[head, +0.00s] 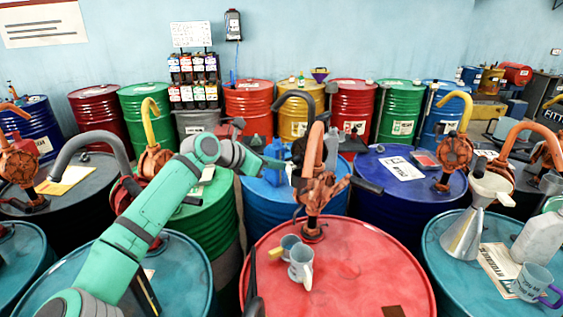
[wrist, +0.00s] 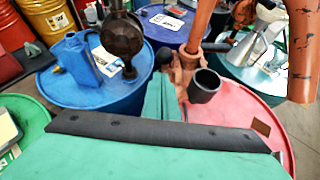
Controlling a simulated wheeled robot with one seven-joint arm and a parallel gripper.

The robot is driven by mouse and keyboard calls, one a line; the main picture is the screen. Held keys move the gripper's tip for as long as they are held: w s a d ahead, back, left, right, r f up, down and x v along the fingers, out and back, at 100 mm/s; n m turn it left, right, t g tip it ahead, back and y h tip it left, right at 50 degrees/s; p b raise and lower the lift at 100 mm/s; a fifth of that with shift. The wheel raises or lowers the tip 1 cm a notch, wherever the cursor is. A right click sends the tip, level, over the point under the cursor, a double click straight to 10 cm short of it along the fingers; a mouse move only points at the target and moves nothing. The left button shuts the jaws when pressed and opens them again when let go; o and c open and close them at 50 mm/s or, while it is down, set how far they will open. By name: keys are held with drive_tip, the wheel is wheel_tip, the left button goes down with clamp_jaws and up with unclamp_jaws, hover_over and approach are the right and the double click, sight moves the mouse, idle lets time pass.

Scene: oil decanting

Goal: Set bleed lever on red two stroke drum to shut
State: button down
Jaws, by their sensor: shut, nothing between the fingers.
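A red drum (head: 350,280) stands at the front centre; its label cannot be read. It also shows in the wrist view (wrist: 240,112). A rusty orange hand pump (head: 318,185) with a curved spout stands on its far side; it shows in the wrist view (wrist: 183,65) just beyond the fingers. A black handle grip (head: 367,185) sticks out to its right. No bleed lever can be clearly made out among the pump parts. My gripper (head: 284,165) is shut and empty, close to the left of the pump; whether it touches cannot be told.
A blue drum (head: 265,205) with a blue jug (wrist: 77,60) stands behind left. A dark blue drum (head: 410,200) stands behind right. A teal drum (head: 455,280) with a metal funnel (head: 463,235) is right.

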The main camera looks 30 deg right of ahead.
drive_tip(key=v, duration=1.1)
